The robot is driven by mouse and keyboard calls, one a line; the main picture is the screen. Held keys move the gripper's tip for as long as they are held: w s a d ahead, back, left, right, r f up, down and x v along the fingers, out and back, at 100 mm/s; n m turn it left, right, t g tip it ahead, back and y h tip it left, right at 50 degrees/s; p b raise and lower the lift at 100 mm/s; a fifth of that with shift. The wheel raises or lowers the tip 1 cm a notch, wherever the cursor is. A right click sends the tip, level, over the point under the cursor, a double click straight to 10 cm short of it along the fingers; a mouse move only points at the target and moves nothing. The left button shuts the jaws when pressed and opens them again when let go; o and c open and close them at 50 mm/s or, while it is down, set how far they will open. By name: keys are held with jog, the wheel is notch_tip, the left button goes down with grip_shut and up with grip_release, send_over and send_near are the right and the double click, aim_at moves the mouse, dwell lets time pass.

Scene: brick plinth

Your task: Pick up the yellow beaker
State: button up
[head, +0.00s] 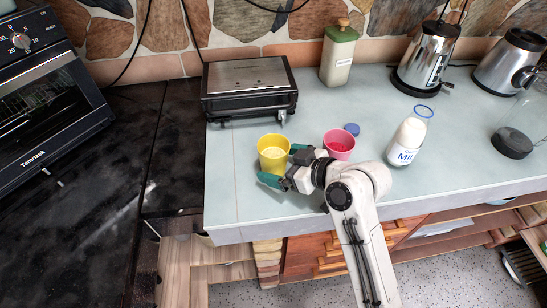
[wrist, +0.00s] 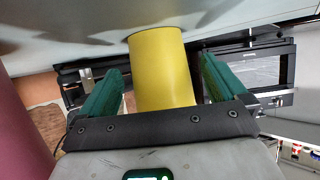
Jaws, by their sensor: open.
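The yellow beaker (head: 272,153) stands upright on the light counter, near its left end. In the wrist view the yellow beaker (wrist: 161,70) lies between the two green fingers, with a gap visible on its right side. My gripper (head: 282,166) is open at the beaker's right and front side in the head view. Its fingers also show in the wrist view (wrist: 158,85), one on each side of the beaker. Whether a finger touches the beaker I cannot tell.
A milk bottle (head: 407,142) is further right. A black and silver grill (head: 249,88) stands behind the beaker. The counter's front left (head: 232,205) is clear.

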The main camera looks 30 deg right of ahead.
jog(key=shift+w+a+f, duration=0.15)
jog(key=shift+w+f, duration=0.05)
jog(key=shift+w, duration=0.2)
jog(key=c, duration=1.1)
jog(key=shift+r, duration=0.15)
jog(key=shift+s+r+b, duration=0.1)
jog(key=shift+r+b, duration=0.2)
jog(key=shift+r, duration=1.2)
jog(key=s+r+p, duration=0.3)
jog(key=s, duration=0.1)
jog(key=s+d+r+p, duration=0.1)
jog(key=s+r+p, duration=0.2)
jog(key=s, duration=0.2)
jog(key=s+d+r+p, duration=0.1)
jog(key=s+r+p, duration=0.2)
jog(key=s+p, duration=0.1)
jog(key=shift+s+r, duration=0.2)
jog(key=shift+r, duration=0.15)
